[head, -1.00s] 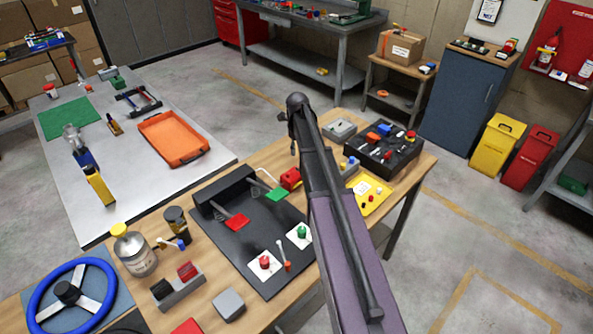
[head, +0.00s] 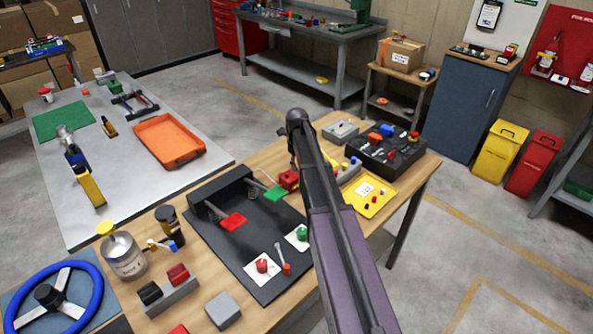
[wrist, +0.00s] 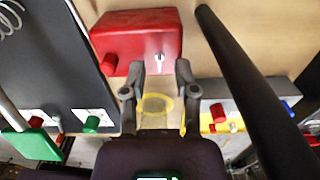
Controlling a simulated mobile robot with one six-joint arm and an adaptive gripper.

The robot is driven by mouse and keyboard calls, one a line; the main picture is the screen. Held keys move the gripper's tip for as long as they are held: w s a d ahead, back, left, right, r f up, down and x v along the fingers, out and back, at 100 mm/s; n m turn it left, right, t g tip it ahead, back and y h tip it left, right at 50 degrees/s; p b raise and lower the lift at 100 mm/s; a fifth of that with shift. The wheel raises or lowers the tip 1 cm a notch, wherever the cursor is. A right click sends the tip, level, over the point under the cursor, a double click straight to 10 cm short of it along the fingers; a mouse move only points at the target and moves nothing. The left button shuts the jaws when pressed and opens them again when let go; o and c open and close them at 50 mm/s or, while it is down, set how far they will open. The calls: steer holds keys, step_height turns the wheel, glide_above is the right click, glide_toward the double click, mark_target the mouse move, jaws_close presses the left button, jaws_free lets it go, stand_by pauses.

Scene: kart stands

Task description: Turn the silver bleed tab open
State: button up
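The silver bleed tab (wrist: 159,60) is a small bright piece on the face of a red block (wrist: 128,30) in the wrist view. My gripper (wrist: 161,68) is open, with one finger on each side of the tab in the picture. Whether the fingers touch the tab or hover over it, I cannot tell. The red block also shows in the head view (head: 289,180), just left of my arm, which hides my fingers there. A see-through yellow piece (wrist: 157,103) shows between the finger bases in the wrist view.
A black pedal board (head: 235,258) with red and green knobs lies left of the block. A yellow panel (head: 372,200) and a black tray (head: 400,158) of parts are to the right. A dark bar (wrist: 250,80) crosses the right of the wrist view.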

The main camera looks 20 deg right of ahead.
steer(key=shift+f, duration=0.4)
steer(key=shift+a, duration=0.1)
steer(key=shift+c, duration=0.2)
jaws_close()
